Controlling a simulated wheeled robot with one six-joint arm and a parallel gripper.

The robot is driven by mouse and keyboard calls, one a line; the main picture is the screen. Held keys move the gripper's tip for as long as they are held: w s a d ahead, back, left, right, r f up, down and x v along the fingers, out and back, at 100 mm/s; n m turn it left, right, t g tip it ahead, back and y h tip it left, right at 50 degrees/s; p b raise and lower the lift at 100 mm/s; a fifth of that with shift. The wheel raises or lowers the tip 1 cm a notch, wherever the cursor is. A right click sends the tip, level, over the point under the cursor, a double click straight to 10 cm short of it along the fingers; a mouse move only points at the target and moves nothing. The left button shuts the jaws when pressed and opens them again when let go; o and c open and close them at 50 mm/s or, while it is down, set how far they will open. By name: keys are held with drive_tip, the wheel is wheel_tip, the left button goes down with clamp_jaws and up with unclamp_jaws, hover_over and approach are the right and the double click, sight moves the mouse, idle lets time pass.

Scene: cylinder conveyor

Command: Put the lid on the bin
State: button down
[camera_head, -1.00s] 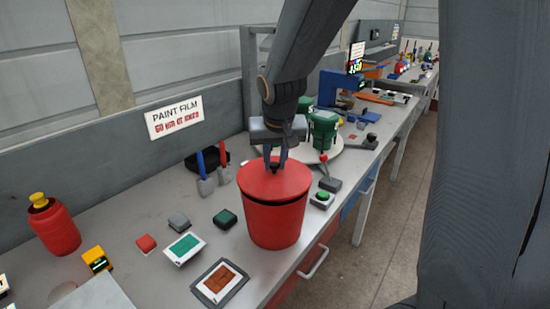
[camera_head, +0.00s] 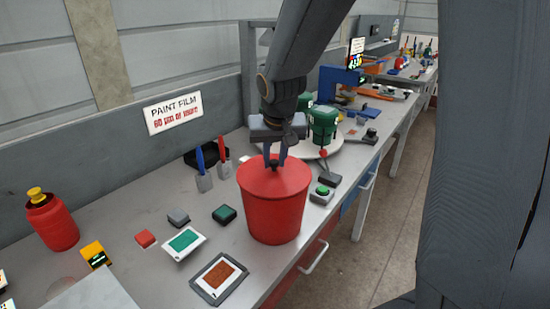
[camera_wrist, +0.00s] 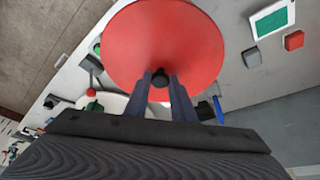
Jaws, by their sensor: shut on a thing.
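The red lid (camera_head: 292,180) lies flat across the top of the red bin (camera_head: 275,217), with no gap seen between them in the head view. My gripper (camera_head: 275,160) is above the lid's middle, pointing down, shut on its dark knob. In the wrist view the lid (camera_wrist: 165,40) fills the upper middle as a red disc, and the fingers of my gripper (camera_wrist: 160,80) close around the black knob at its near part. The bin's inside is hidden by the lid, and the bin cannot be made out in the wrist view.
Green containers (camera_head: 322,125) stand on a round plate behind the bin. A green-button box (camera_head: 322,193) is close to its right. A framed brown card (camera_head: 220,277), a green block (camera_head: 224,214) and brushes (camera_head: 203,170) are to the left. A red bottle (camera_head: 52,222) stands far left.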

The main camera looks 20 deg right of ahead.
drive_tip(key=shift+f, duration=0.15)
drive_tip(key=c, duration=1.4)
unclamp_jaws()
drive_tip(key=shift+c, duration=0.2)
